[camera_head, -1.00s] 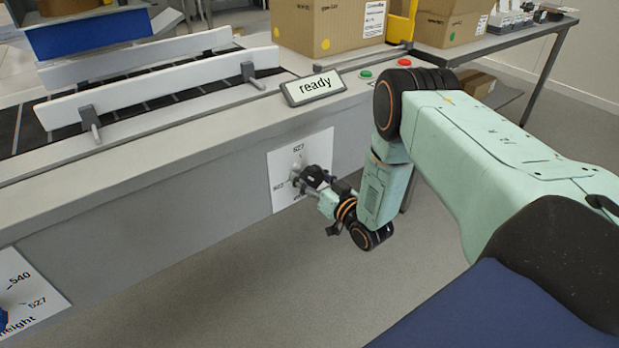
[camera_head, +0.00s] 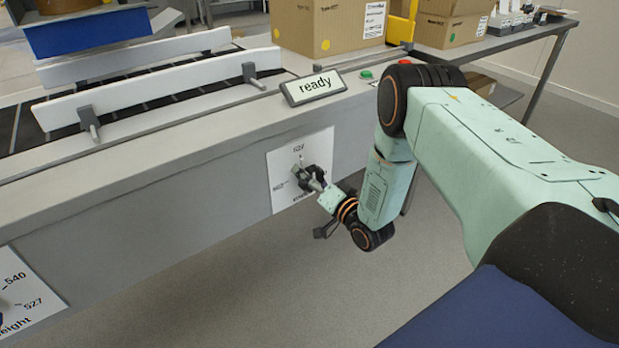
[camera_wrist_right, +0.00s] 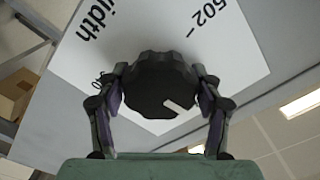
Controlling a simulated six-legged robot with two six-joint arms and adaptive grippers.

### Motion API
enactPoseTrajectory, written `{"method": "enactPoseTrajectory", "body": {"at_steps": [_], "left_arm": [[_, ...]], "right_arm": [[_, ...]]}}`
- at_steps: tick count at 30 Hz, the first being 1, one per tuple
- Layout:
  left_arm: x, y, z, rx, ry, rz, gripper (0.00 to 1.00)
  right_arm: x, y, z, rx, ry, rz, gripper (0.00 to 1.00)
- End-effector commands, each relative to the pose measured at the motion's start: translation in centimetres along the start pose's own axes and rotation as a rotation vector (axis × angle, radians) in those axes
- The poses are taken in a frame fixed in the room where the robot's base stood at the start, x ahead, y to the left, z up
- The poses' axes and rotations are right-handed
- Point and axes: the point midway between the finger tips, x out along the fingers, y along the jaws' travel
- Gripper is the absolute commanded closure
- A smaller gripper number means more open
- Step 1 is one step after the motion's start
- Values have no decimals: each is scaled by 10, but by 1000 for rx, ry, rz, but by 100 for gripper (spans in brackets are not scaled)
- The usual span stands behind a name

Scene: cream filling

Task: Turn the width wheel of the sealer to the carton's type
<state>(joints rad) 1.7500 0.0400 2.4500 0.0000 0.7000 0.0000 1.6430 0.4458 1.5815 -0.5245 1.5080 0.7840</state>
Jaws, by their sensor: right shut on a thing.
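The width wheel (camera_wrist_right: 158,84) is a dark, ridged knob with a white mark on its face, pointing to the lower right in the right wrist view. It sits on a white dial plate (camera_wrist_right: 232,60) with "width", "502" and a partly hidden "40" readable. My right gripper (camera_head: 308,176) is at this plate on the sealer's side (camera_head: 190,200) in the head view, its fingers closed on both sides of the wheel. In the head view the gripper mostly hides the wheel. A carton (camera_head: 320,28) with a yellow dot and white label stands on the sealer. My left gripper is not in view.
A display (camera_head: 314,87) reads "ready", with a green button (camera_head: 366,74) beside it. The height plate (camera_head: 30,295) is at the lower left. White guide rails (camera_head: 150,85) line the belt. A second carton (camera_head: 450,28) stands on the side table. Floor in front is clear.

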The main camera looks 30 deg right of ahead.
Motion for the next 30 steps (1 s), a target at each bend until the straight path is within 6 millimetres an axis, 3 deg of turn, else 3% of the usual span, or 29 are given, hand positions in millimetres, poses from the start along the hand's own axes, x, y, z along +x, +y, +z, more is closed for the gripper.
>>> {"method": "enactPoseTrajectory", "body": {"at_steps": [11,12,19,30], "left_arm": [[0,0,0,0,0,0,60],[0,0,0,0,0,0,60],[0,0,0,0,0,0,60],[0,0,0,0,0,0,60]], "right_arm": [[0,0,0,3,1,2,66],[0,1,0,3,1,2,31],[0,0,0,2,1,1,11],[-2,0,0,2,0,1,10]]}}
